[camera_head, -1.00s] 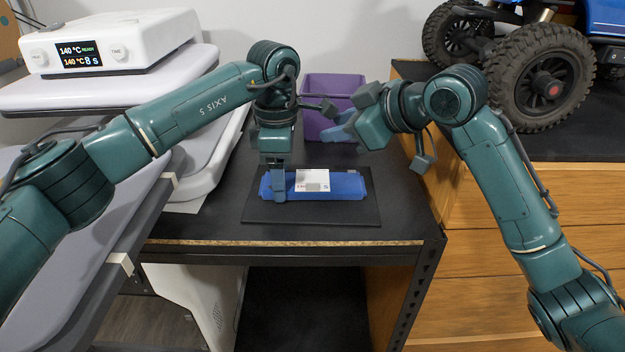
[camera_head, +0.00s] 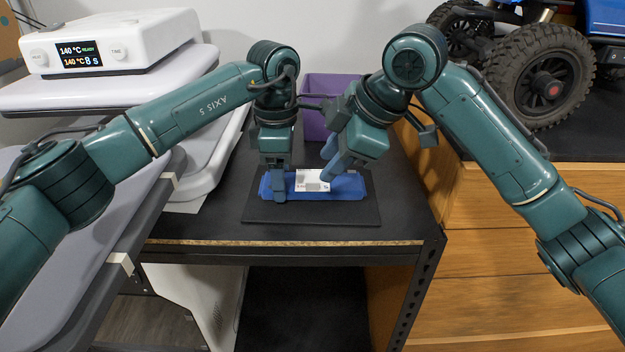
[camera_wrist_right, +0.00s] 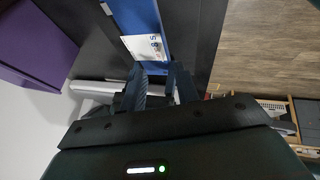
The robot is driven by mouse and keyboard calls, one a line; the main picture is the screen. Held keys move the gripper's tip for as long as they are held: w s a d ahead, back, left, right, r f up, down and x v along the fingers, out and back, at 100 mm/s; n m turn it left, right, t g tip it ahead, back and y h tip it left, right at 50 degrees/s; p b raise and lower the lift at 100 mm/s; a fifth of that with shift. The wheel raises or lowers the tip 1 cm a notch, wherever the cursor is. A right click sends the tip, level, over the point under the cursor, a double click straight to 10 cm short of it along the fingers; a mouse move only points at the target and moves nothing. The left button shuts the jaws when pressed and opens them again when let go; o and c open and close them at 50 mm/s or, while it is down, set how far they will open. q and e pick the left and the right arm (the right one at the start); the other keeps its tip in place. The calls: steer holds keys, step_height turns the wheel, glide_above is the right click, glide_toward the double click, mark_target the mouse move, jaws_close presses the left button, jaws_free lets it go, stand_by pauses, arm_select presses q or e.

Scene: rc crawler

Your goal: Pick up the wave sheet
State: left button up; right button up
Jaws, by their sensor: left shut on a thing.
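A white printed sheet (camera_head: 308,183), which I take to be the wave sheet, lies on a flat blue piece (camera_head: 350,190) on a thin black mat (camera_head: 310,214). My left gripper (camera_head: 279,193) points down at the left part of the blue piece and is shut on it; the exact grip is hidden. My right gripper (camera_head: 328,168) is tilted down near the right end of the white sheet. In the right wrist view, the sheet (camera_wrist_right: 143,46) lies just ahead of my right gripper (camera_wrist_right: 157,72). Its fingers are apart with nothing visibly held between them.
A purple bin (camera_head: 316,120) stands behind on the dark table (camera_head: 220,222). A white heat press (camera_head: 120,45) with a display is at the left. Wooden drawers (camera_head: 500,240) and a blue crawler with a large wheel (camera_head: 545,85) are at the right.

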mark_target(314, 185)
steer(key=x, duration=0.5)
steer(key=shift+s+d+f, duration=0.1)
steer(key=shift+f, duration=0.1)
jaws_close()
